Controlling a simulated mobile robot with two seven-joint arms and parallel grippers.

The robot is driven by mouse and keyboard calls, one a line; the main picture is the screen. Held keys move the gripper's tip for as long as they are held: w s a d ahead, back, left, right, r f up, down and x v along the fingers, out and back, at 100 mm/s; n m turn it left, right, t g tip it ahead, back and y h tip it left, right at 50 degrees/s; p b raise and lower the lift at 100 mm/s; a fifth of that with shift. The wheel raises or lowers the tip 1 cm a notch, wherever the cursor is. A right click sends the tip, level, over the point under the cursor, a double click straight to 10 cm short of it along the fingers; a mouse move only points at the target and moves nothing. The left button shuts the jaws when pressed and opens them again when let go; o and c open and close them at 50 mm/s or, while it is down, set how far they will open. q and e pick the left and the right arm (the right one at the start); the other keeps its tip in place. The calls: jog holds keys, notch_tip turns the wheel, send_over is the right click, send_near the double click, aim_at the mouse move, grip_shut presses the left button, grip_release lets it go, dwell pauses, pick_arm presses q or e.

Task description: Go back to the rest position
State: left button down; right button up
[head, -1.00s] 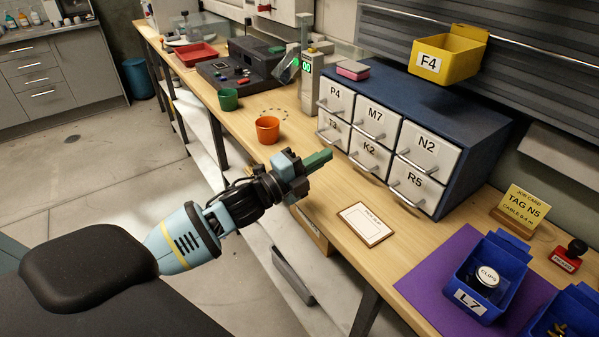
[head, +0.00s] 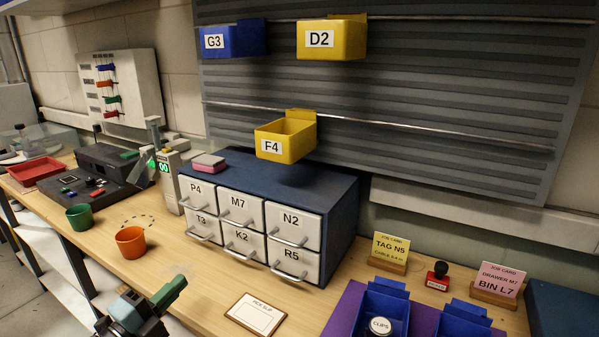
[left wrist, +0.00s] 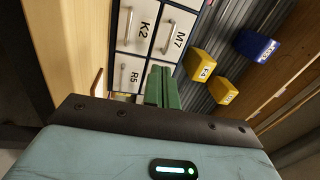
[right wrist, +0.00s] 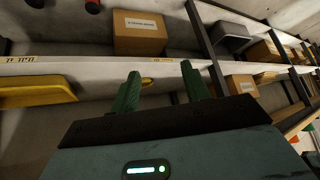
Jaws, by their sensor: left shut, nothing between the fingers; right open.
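My left gripper (head: 170,293) shows at the bottom of the head view, in front of the bench's front edge, to the left of the pick slip. Its green fingers are shut with nothing between them. In the left wrist view its fingers (left wrist: 163,88) are together, with the drawer cabinet and yellow bins beyond. My right gripper (right wrist: 158,90) shows only in the right wrist view. Its two green fingers stand apart with nothing between them, facing shelves with boxes.
The drawer cabinet (head: 338,222) stands on the bench with its drawers shut. A cardboard box (right wrist: 139,33) sits on a shelf in the right wrist view.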

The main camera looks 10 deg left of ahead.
pick_arm(q)
jog(key=s+d+f+n+g+y+p, duration=0.1)
jog(key=s+f+n+y, duration=0.15)
jog(key=f, duration=0.35)
jog(key=s+d+f+n+g+y, duration=0.1)
jog(key=s+f+n, duration=0.3)
jog(key=f, duration=0.1)
jog(key=s+d+f+n+g+p, duration=0.1)
jog(key=s+f+n, duration=0.3)
jog(key=s, duration=0.5)
jog(key=s+d+f+n+g+y+p, duration=0.1)
jog(key=s+d+f+n+g, duration=0.2)
jog(key=s+f, duration=0.4)
jog(key=s+d+f+n+g+y+p, duration=0.1)
jog(key=s+f+n, duration=0.5)
jog(key=s, duration=0.6)
jog(key=shift+d+f+g, duration=0.2)
jog(key=shift+d+g, duration=0.5)
jog(key=shift+g, duration=0.5)
pick_arm(e)
jog(key=w+r+t, duration=0.1)
jog(key=w+r, duration=0.3)
jog(key=r, duration=0.2)
jog(key=shift+d, duration=0.35)
